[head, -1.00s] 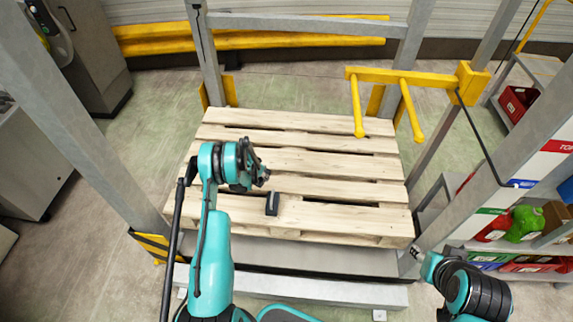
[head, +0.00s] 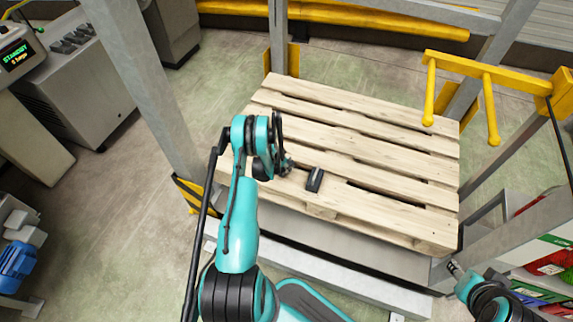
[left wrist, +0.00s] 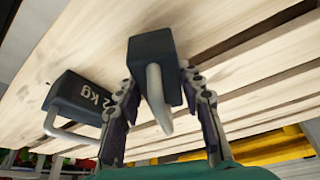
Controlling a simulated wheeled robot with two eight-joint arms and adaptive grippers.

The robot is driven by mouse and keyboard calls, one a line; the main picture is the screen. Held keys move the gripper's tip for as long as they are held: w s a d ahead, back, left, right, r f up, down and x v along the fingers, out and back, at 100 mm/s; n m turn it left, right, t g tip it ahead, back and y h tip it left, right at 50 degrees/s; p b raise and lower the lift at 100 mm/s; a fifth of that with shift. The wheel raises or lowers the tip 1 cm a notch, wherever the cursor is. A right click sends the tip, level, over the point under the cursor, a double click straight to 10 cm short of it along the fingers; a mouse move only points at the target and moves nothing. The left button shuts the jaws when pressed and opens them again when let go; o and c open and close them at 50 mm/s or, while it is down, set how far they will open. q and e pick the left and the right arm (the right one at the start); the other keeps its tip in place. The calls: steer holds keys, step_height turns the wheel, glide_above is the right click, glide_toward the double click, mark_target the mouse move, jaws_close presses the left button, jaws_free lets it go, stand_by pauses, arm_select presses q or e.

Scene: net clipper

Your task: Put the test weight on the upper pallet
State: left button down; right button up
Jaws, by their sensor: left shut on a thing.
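In the left wrist view, which is upside down, a dark block-shaped weight (left wrist: 152,62) with a pale handle is between the fingers of my left gripper (left wrist: 160,88), which is shut on it. A second dark weight (left wrist: 82,98) marked "2 kg" stands beside it on the planks. The wooden pallet (head: 390,172) fills the middle of the head view. One dark weight (head: 314,179) shows there near the front edge, right of my left gripper (head: 287,165); I cannot tell which one. Whether the held weight touches the planks is unclear. My right gripper (head: 455,268) is at the lower right, too small to read.
Grey frame posts (head: 150,85) stand around the pallet. A yellow bracket with two prongs (head: 490,105) reaches over its back right. A grey control console (head: 75,85) stands at the left. Most of the pallet top is bare.

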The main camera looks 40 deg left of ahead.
arm_select(q)
step_height(320, 180, down, 2)
steer(key=shift+f+b, duration=0.2)
steer(key=shift+b, duration=0.25)
steer(key=shift+r, duration=0.1)
steer(key=c, duration=1)
jaws_free()
steer(key=p+v, duration=0.4)
steer(key=v, duration=0.8)
steer(key=w+d+r, duration=0.1)
steer(key=d+r, duration=0.4)
steer(key=r, duration=0.5)
steer(key=d+r, duration=0.6)
steer(key=r, duration=0.4)
steer(key=w+d+r, duration=0.1)
steer(key=d+r, duration=0.4)
steer(key=r, duration=0.5)
steer(key=s+d+r+t, duration=0.2)
steer(key=s+d+r, duration=0.7)
steer(key=s+d, duration=0.15)
steer(key=shift+n+t, duration=0.3)
steer(key=shift+n, duration=0.2)
steer(key=s+d, duration=0.2)
steer(key=s, duration=0.1)
steer(key=s+d, duration=0.2)
steer(key=s, duration=0.1)
steer(key=s+d+r, duration=0.1)
steer(key=s+d, duration=0.1)
steer(key=s, duration=0.1)
steer(key=shift+s+d+r, duration=0.1)
